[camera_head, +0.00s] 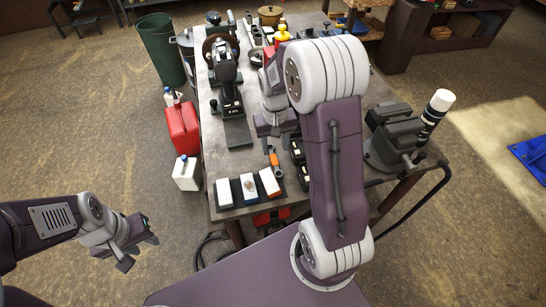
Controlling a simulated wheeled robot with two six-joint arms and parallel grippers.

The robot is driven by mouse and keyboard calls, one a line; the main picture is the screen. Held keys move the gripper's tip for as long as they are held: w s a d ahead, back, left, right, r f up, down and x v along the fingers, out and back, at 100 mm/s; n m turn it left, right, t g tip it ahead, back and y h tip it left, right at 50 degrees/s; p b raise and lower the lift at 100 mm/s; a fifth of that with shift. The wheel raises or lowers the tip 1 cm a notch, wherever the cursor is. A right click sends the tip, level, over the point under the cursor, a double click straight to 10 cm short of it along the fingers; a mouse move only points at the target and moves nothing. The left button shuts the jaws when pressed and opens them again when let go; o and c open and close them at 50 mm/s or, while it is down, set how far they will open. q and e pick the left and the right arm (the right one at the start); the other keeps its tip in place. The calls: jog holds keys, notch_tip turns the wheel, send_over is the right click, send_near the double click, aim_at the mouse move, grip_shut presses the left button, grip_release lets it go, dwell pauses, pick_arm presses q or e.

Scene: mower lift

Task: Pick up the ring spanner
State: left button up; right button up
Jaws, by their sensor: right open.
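A slim tool with an orange part (274,158) lies near the front of the workbench (222,165). It may be the ring spanner, but it is too small to tell. My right gripper (268,137) is open just beyond this tool, over the bench; my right arm hides part of the view around it. I cannot tell whether the fingers touch anything. My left gripper (140,252) is open and empty, low over the floor to the left of the bench.
Several small boxes (249,188) line the bench's front edge. A red canister (182,128), white jug (187,173) and green bin (160,48) are beside the bench.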

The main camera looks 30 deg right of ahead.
aim_at(274, 159)
jog(key=shift+f, duration=0.6)
jog(key=shift+w+f, duration=0.5)
jog(key=shift+f, duration=0.05)
notch_tip(274, 159, down, 4)
jog(key=shift+s+p, duration=0.1)
jog(key=shift+p, duration=0.2)
jog(key=shift+f, duration=0.3)
jog(key=shift+d, duration=0.1)
grip_shut()
